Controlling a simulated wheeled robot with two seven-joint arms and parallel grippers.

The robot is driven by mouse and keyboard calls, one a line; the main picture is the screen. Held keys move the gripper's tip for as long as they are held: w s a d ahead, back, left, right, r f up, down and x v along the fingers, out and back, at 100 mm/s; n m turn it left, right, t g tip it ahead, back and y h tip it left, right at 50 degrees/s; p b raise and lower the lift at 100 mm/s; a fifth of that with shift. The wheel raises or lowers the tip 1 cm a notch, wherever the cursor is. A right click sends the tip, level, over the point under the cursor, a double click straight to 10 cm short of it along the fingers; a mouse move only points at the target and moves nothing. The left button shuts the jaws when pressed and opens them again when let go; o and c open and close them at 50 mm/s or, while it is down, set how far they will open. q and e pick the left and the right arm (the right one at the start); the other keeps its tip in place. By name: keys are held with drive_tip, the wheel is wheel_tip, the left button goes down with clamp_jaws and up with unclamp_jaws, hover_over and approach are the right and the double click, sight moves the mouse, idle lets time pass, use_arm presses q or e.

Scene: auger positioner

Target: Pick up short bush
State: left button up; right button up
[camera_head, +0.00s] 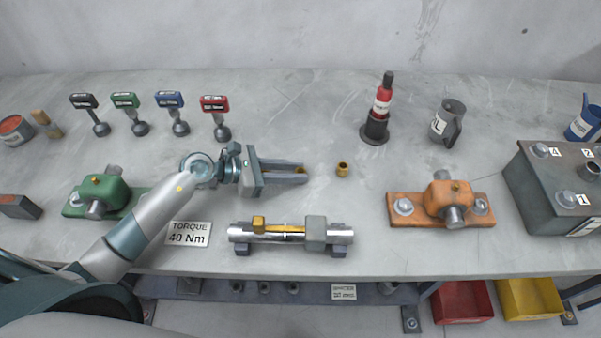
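My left gripper (304,172) reaches in from the left over the middle of the bench, its two flat fingers pointing right with a gap between them. A small brass bush (300,170) shows between the fingertips. I cannot tell whether the fingers touch it. A second small brass bush (342,169) stands upright on the bench, just right of the fingertips and apart from them. I cannot tell from size which of the two is the short bush. My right gripper is not in view.
A shaft on a stand with a brass piece and a grey block (315,234) lies in front of the gripper. An orange fixture (440,206) is right, a green one (105,194) left. A red bottle (381,100) stands behind. Bench between bushes and orange fixture is clear.

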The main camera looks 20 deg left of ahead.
use_arm(q)
clamp_jaws()
drive_tip(key=shift+r, duration=0.1)
drive_tip(key=shift+r+p, duration=0.5)
drive_tip(key=shift+r, duration=0.05)
wheel_tip(320, 180, up, 3)
drive_tip(key=shift+r+p, duration=0.15)
drive_tip(key=shift+p, duration=1.1)
drive_tip(key=w+d+r+p, duration=0.5)
drive_tip(key=d+r+p, duration=0.1)
drive_tip(key=d, duration=0.4)
drive_tip(key=shift+w+d+r+p, duration=0.2)
drive_tip(key=shift+p, duration=0.4)
